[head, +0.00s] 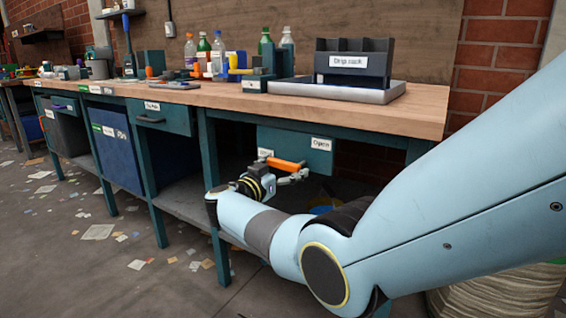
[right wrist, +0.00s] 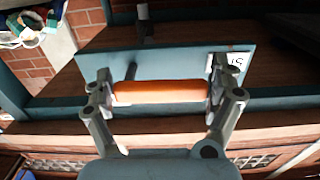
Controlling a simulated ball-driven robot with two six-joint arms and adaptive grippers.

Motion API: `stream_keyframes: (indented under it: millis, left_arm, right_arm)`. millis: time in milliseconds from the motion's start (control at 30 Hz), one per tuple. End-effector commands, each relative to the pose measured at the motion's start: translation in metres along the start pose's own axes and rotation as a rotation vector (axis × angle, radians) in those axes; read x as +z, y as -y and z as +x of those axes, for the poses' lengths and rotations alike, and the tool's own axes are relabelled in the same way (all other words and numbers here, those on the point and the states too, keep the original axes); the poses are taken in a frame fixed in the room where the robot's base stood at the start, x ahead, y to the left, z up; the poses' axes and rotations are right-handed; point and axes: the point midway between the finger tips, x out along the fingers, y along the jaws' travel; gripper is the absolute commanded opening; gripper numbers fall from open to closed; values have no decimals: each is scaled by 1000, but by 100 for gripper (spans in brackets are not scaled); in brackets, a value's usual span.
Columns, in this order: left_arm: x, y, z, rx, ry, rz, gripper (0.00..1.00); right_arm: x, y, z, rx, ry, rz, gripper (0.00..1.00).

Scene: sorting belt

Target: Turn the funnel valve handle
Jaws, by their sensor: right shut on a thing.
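The orange valve handle (head: 285,164) is in front of a teal panel (head: 298,143) under the bench top, and lies nearly level. The panel has a label reading "Open" at its right and another label at its left that I cannot read surely. My right gripper (head: 280,180) is at the handle. In the right wrist view the orange handle (right wrist: 160,92) spans the gap between the fingers of my right gripper (right wrist: 160,97), which are shut on its two ends. The teal panel (right wrist: 180,66) is behind it. My left gripper is in neither view. The funnel itself is not clearly visible.
The wooden bench top (head: 430,105) runs above the panel, with a drip rack (head: 352,62) on a grey tray and several bottles behind. A teal bench leg (head: 213,165) and a lower shelf (head: 178,202) are left of my arm. Scraps litter the floor.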

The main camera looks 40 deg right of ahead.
Motion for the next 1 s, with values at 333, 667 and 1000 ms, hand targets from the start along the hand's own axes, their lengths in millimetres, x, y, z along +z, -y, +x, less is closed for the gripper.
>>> stream_keyframes:
  millis: [333,667,1000]
  left_arm:
    - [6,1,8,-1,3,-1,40]
    - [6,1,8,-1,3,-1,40]
    - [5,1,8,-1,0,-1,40]
  right_arm:
    - [3,-1,-1,0,2,-44,33]
    - [4,-1,-1,0,2,-45,100]
    - [2,0,-4,-1,1,-40,100]
